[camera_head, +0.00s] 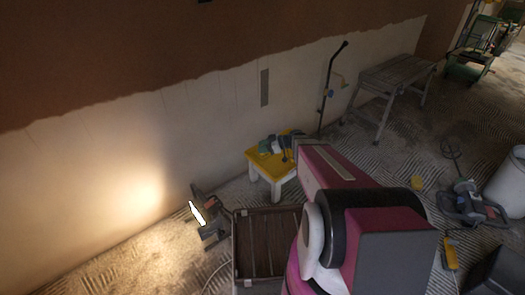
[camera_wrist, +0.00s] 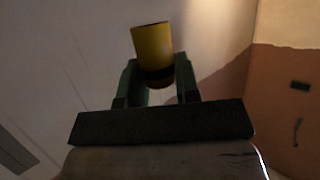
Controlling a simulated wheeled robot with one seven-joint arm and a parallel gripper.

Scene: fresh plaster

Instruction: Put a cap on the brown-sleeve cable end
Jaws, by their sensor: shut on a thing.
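My gripper (camera_wrist: 158,76) shows in the wrist view with its two dark green fingers closed on a yellow cylinder, which looks like the cap (camera_wrist: 152,42). The cap stands out past the fingertips, tilted slightly left, with a darker rounded part between the fingers. Pale wall lies behind it. A thin dark cable-like piece (camera_wrist: 297,130) shows on the brown wall at the right, too small and dim to tell its sleeve colour. In the head view my pink arm covers the middle, and I cannot make out the gripper or cap there. I cannot identify the brown-sleeve cable end.
A yellow-topped stool (camera_head: 258,163) with tools stands by the wall. A lit work lamp (camera_head: 198,213) and a brown crate (camera_head: 237,255) are at lower left. A grey trestle (camera_head: 395,75) stands at back right. A white bucket (camera_head: 508,185) and tools crowd the right floor.

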